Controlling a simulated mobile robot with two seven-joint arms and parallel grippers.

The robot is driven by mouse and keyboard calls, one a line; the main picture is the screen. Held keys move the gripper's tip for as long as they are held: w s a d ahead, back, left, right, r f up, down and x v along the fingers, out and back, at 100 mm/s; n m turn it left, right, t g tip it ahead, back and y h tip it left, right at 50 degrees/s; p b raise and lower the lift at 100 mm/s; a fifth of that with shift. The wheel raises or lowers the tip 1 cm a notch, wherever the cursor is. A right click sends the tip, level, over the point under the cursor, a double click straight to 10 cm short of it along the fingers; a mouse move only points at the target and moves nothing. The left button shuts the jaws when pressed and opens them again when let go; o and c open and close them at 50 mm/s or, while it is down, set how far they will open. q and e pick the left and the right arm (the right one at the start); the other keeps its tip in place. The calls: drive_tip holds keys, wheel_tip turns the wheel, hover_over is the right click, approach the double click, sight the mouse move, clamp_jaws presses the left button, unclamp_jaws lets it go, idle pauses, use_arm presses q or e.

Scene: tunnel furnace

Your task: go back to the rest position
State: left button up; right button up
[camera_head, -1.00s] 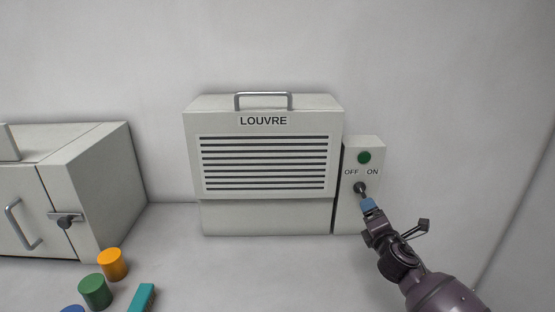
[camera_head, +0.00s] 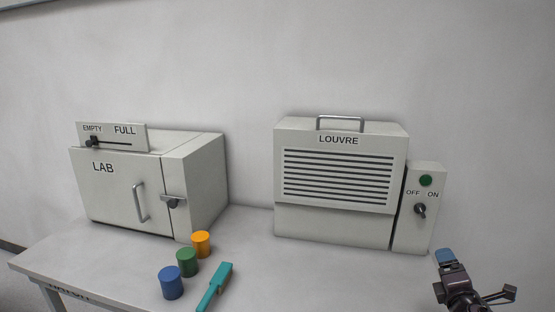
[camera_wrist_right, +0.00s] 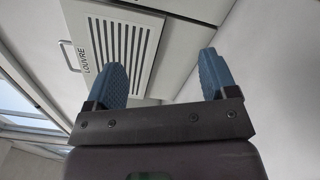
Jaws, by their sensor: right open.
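My right gripper (camera_head: 446,257) is at the lower right of the head view, below and to the right of the switch box, apart from it. In the right wrist view its two blue fingers (camera_wrist_right: 162,77) are spread with nothing between them. The louvre unit (camera_head: 340,222) stands against the wall, and its slatted front also shows beyond the fingers in the right wrist view (camera_wrist_right: 126,43). The switch box (camera_head: 411,236) beside it has a green light (camera_head: 426,181) and a dark knob (camera_head: 420,210) under the OFF and ON labels. My left gripper is not in view.
A LAB furnace box (camera_head: 115,200) with a shut door and an EMPTY/FULL slider (camera_head: 92,142) stands at the left. The table front right is clear.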

drive_tip(key=s+a+f+m+g+y, duration=0.2)
drive_tip(key=s+a+f+m+y, duration=0.2)
drive_tip(key=s+a+f+m, duration=0.6)
drive_tip(key=s+a+f+m+g, duration=0.1)
drive_tip(key=s+f+m, duration=0.3)
drive_tip(key=s, duration=0.5)
drive_tip(key=s+a+f+m+g, duration=0.2)
drive_tip(key=s+f+m+g, duration=0.1)
drive_tip(key=s+f+m, duration=0.2)
drive_tip(key=s+f, duration=0.2)
drive_tip(key=s, duration=0.2)
drive_tip(key=shift+a+f, duration=0.2)
drive_tip(key=shift+f, duration=0.1)
